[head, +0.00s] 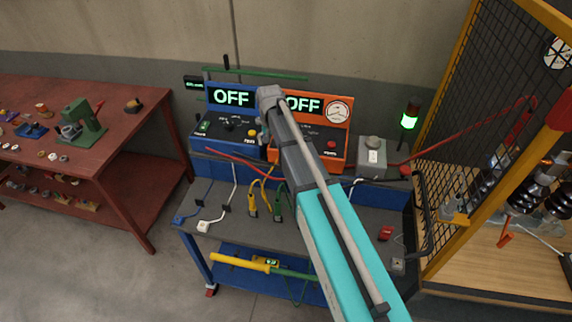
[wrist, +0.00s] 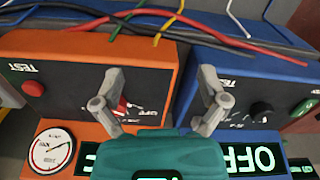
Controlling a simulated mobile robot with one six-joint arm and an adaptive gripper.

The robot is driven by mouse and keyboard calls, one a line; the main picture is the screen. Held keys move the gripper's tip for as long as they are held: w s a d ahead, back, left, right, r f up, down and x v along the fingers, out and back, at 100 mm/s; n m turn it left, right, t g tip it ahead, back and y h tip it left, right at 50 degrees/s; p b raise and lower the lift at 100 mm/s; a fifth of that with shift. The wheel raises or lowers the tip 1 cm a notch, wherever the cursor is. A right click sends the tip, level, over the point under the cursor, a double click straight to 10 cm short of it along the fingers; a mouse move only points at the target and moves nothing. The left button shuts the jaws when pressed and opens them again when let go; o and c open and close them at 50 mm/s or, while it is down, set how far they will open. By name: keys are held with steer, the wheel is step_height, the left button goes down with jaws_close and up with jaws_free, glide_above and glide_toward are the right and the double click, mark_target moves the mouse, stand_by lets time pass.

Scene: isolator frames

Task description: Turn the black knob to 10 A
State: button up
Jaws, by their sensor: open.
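The black knob (wrist: 262,110) is on the dark front panel of the blue box (wrist: 240,60), right of my gripper in the wrist view. It looks small in the head view (head: 229,127), and its pointer setting is too small to read. My gripper (wrist: 160,72) is open and empty, its two grey fingers spread. Its left finger is in front of the orange box's panel and a red knob (wrist: 122,105). Its right finger is in front of the blue box, left of the black knob. The blue box's display (head: 231,97) reads OFF.
The orange box (head: 338,148) stands beside the blue box, with a red button and a dial gauge (wrist: 52,150). Cables cross the bench (head: 215,215) before the boxes. A grey box (head: 372,158) and a mesh cage (head: 490,110) are to the right.

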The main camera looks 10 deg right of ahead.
steer(key=s+d+f+b, duration=0.2)
steer(key=s+d+f, duration=0.1)
steer(key=s, duration=0.4)
steer(key=shift+d+n+b, duration=0.4)
steer(key=shift+d, duration=0.25)
steer(key=shift+w+f, duration=0.1)
steer(key=s+d+f+b, duration=0.2)
steer(key=s+d, duration=0.1)
steer(key=s, duration=0.5)
steer(key=s+d+f+n+b, duration=0.1)
steer(key=s+d, duration=0.3)
steer(key=s, duration=0.4)
steer(key=shift+s+f+b, duration=0.3)
steer(key=shift+f+b, duration=0.3)
